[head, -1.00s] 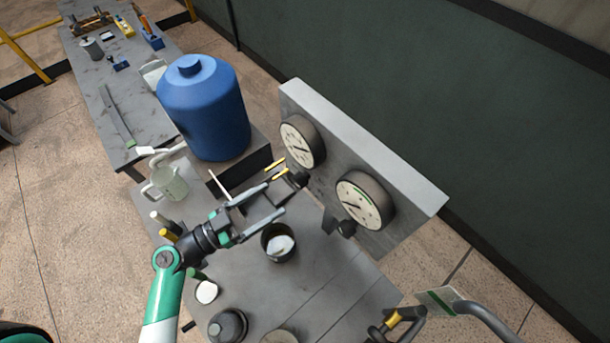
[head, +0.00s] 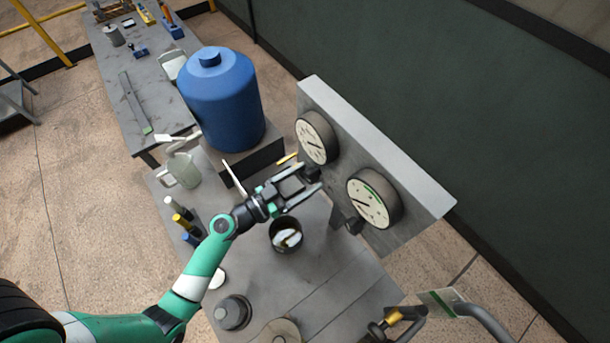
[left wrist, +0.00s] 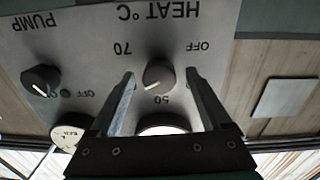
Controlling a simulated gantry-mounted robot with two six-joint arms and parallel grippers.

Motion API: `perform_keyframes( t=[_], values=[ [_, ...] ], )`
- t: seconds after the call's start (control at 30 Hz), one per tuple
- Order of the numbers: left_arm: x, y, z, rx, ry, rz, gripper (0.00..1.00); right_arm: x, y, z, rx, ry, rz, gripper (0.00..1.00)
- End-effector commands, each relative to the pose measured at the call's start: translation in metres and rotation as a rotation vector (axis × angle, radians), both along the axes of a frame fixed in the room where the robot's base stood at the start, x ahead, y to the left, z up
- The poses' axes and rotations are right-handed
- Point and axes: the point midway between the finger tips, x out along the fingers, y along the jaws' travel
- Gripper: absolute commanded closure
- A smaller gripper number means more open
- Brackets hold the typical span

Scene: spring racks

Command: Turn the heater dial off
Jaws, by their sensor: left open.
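The heater dial (left wrist: 158,76) is a round black knob on the grey panel (left wrist: 95,35), labelled HEAT °C and upside down in the left wrist view. Its white mark points to the lower left, between the 70 and 50 labels; OFF is at its upper right. My left gripper (left wrist: 160,74) is open, with one finger on each side of the dial; I cannot tell whether they touch it. In the head view my left gripper (head: 311,178) reaches the panel's dark knob (head: 311,173) below the left gauge.
The PUMP knob (left wrist: 42,80) is beside the dial on the same panel, below the right gauge (head: 368,203). A blue tank (head: 220,100), a jug (head: 181,171) and a dark cup (head: 286,236) stand near my left arm. A grey curved handle (head: 480,315) is at the lower right.

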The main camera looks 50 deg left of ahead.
Motion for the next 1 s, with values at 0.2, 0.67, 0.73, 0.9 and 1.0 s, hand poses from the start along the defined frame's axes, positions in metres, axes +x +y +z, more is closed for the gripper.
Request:
perform_keyframes(
  t=[0.2,0.67,0.73,0.9,1.0],
  values=[
    [0.0026,-0.0006,-0.0004,0.0,0.0,-0.001,0.18,0.0,0.0,0.0001,0.0,0.0,0.0,0.5],
    [0.0023,-0.0006,-0.0002,0.0,0.0,-0.001,0.88,0.0,0.0,0.0001,0.0,0.0,0.0,0.5],
    [0.0023,-0.0006,-0.0002,0.0,0.0,-0.001,1.0,0.0,0.0,0.0001,0.0,0.0,0.0,0.5],
    [0.0023,-0.0006,-0.0004,-0.005,0.0,-0.001,1.0,0.0,0.0,-0.0003,0.0,0.0,0.0,0.5],
    [0.0023,-0.0006,-0.0007,-0.019,0.001,-0.001,1.0,0.0,0.0,-0.0013,0.0,0.0,0.0,0.5]
  ],
)
